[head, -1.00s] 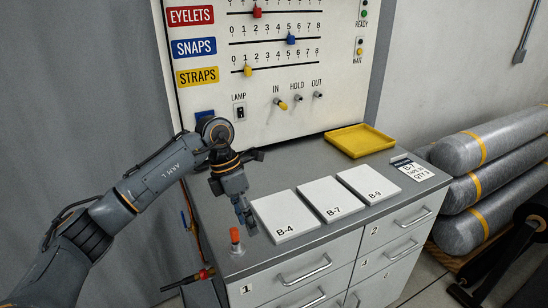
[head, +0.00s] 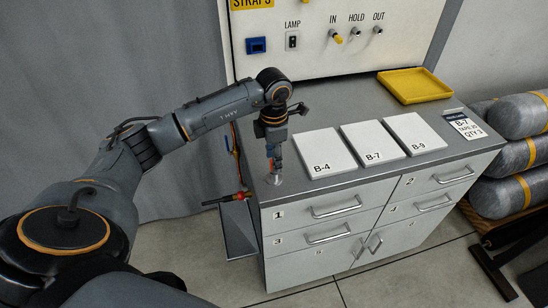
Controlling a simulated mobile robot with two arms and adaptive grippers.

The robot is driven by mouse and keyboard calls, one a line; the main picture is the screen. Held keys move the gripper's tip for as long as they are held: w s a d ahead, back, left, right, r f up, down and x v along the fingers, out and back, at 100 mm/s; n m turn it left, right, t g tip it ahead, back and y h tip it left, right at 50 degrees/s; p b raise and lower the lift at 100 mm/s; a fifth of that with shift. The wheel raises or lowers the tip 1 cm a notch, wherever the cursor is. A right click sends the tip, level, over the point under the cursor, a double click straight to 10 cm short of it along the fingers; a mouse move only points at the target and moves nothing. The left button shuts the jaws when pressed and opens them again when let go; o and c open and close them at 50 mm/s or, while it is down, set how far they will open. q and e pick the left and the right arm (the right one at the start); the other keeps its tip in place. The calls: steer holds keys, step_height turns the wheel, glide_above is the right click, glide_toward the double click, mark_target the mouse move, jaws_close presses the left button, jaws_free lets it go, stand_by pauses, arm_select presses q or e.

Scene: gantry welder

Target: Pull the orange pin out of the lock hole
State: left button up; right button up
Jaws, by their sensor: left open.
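My left gripper (head: 274,163) points down at the left front corner of the cabinet top, directly over the pale round lock hole fitting (head: 273,180). It is open. A small orange-red part of the orange pin (head: 270,164) shows at its fingers. The rest of the pin is hidden by the gripper, and I cannot tell whether the fingers touch it. The pin seems to stand upright in the fitting. My right gripper is not in view.
White cards B-4 (head: 325,153), B-7 (head: 374,143) and B-9 (head: 414,134) lie to the right of the gripper. A yellow tray (head: 415,86) sits behind. A control panel (head: 300,62) stands at the back. A red valve-like fitting (head: 240,196) sticks out at the cabinet's left side.

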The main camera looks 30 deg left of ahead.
arm_select(q)
steer(key=shift+f, duration=1.15)
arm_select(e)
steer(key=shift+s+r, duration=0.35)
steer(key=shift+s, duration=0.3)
arm_select(q)
jaws_close()
steer(key=shift+r+p, duration=0.25)
steer(key=shift+p, duration=0.1)
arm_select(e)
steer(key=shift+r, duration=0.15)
arm_select(q)
steer(key=shift+r, duration=0.55)
steer(key=shift+r+p, duration=1.35)
steer(key=shift+r, duration=0.75)
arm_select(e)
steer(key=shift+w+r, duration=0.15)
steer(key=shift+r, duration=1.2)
arm_select(q)
steer(key=shift+r, duration=0.1)
